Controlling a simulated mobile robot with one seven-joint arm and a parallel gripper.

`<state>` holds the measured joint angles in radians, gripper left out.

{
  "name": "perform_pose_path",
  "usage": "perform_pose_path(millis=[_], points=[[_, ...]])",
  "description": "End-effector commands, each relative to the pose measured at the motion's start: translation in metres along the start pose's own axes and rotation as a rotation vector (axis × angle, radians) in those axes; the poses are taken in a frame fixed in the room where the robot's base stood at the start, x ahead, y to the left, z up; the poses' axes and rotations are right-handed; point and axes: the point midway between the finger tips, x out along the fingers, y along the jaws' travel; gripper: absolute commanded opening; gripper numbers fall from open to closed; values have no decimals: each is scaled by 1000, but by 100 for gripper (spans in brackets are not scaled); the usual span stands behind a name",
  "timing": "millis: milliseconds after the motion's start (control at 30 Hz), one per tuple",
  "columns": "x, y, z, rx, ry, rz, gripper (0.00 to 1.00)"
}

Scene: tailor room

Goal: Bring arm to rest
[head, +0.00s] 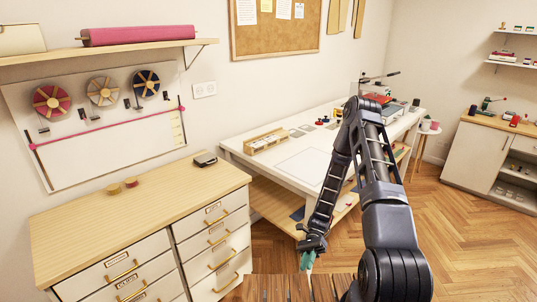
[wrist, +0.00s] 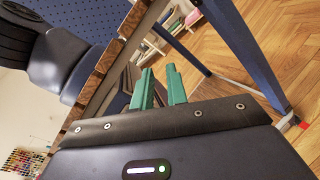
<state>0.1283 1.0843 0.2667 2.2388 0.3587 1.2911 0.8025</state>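My arm (head: 372,150) rises from the lower right in the head view, bends at a high elbow, and its forearm hangs down to the left. My gripper (head: 307,262) is low, in front of the white work table (head: 300,170), with its green fingers pointing down. In the wrist view the two green fingers of my gripper (wrist: 160,85) stand a little apart, with a narrow gap and nothing visible held between them.
A wooden-topped drawer cabinet (head: 130,215) stands at the left, close to the work table. A low cabinet (head: 475,160) and a small stool (head: 427,130) stand at the right. Parquet floor (head: 450,245) is clear at the lower right.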

Motion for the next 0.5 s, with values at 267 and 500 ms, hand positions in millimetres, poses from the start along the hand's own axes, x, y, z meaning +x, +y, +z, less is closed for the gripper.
perform_pose_path(millis=[267,500], points=[[-36,30,29,-97,177,-83,15],[-60,57,55,-178,324,-143,15]])
